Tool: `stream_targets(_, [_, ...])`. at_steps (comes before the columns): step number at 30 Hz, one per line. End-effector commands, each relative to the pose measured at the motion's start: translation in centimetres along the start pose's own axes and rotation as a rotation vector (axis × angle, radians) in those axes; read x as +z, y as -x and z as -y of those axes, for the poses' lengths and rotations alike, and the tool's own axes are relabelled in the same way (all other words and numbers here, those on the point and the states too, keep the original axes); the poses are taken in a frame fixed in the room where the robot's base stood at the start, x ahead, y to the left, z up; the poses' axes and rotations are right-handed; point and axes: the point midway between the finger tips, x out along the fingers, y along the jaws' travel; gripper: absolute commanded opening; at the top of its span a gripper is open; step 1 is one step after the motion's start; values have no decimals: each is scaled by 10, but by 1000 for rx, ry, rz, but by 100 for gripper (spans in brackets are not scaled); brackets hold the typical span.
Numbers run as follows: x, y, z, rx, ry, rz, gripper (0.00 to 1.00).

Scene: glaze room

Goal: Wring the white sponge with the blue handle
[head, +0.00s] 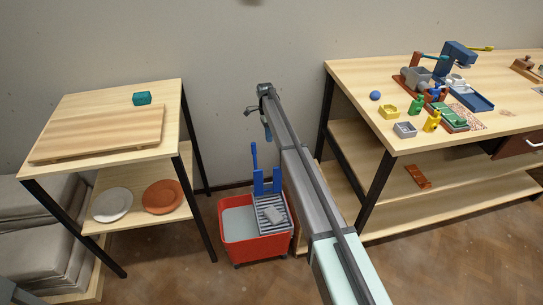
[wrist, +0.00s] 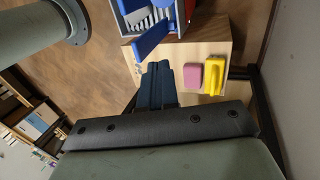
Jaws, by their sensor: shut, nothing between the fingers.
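The red bucket (head: 247,248) stands on the floor between the two tables, with grey liquid in its left part. A grey slatted wringer (head: 280,200) sits in its right part, with blue uprights and a tall blue handle (head: 254,158) upright at its back. A pale greyish block, apparently the white sponge (head: 272,214), lies on the slats. In the wrist view the blue handle (wrist: 153,38) shows beside pale slats. My gripper (head: 267,131) is above and behind the bucket; its dark blue fingers (wrist: 158,68) are together, empty, apart from the handle.
In the wrist view, a pink block (wrist: 193,75) and a yellow tool (wrist: 214,75) lie on a wooden surface right of my fingers. The right workbench (head: 350,75) carries many small items.

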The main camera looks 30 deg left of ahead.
Motion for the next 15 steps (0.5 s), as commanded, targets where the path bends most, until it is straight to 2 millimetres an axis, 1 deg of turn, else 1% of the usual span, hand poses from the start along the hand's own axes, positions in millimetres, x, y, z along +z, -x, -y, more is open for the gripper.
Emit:
stream_targets(5, [0,-9,-1,2,2,0,0])
stream_targets(8, [0,-18,-1,2,2,0,0])
stream_targets(15, [0,-55,-1,1,2,0,0])
